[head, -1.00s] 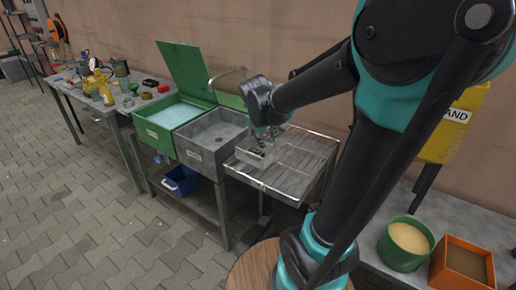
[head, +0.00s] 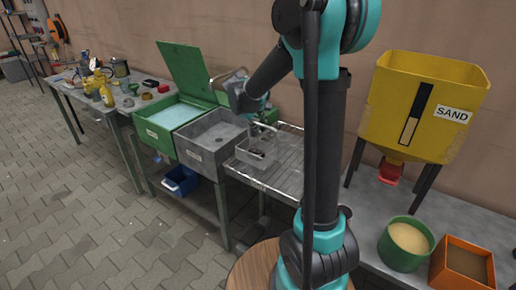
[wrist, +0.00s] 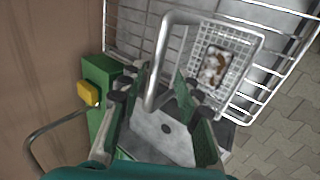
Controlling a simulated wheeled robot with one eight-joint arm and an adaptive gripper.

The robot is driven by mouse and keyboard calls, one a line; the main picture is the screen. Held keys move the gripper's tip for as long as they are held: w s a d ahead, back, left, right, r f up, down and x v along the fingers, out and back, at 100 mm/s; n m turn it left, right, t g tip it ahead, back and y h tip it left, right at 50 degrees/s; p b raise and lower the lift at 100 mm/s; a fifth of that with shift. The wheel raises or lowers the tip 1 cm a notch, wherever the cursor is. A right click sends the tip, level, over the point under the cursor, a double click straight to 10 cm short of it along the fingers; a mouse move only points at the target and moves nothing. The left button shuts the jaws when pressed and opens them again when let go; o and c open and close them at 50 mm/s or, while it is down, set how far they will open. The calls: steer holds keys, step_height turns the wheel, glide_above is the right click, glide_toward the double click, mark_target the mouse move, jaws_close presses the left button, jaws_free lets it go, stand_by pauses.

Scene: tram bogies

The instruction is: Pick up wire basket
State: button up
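The small wire basket (head: 256,152) stands on the wire draining rack to the right of the grey sink. In the wrist view its mesh (wrist: 240,45) is at upper right, with small brown and whitish pieces inside. Its thick grey handle (wrist: 163,50) curves down toward my gripper (wrist: 152,100). My gripper is open, with one finger on each side of the handle's end; I cannot tell whether either touches it. In the head view my gripper (head: 262,122) is just above and behind the basket, partly hidden by my wrist.
The grey sink (head: 212,143) and a green tank (head: 168,118) with a raised lid are left of the rack (head: 283,165). A yellow sand hopper (head: 425,95) stands at right. Paved floor is clear at left.

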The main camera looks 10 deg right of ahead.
steer(key=x, duration=0.7)
steer(key=shift+w+r, duration=0.15)
steer(key=shift+w, duration=0.05)
steer(key=shift+d, duration=0.1)
jaws_close()
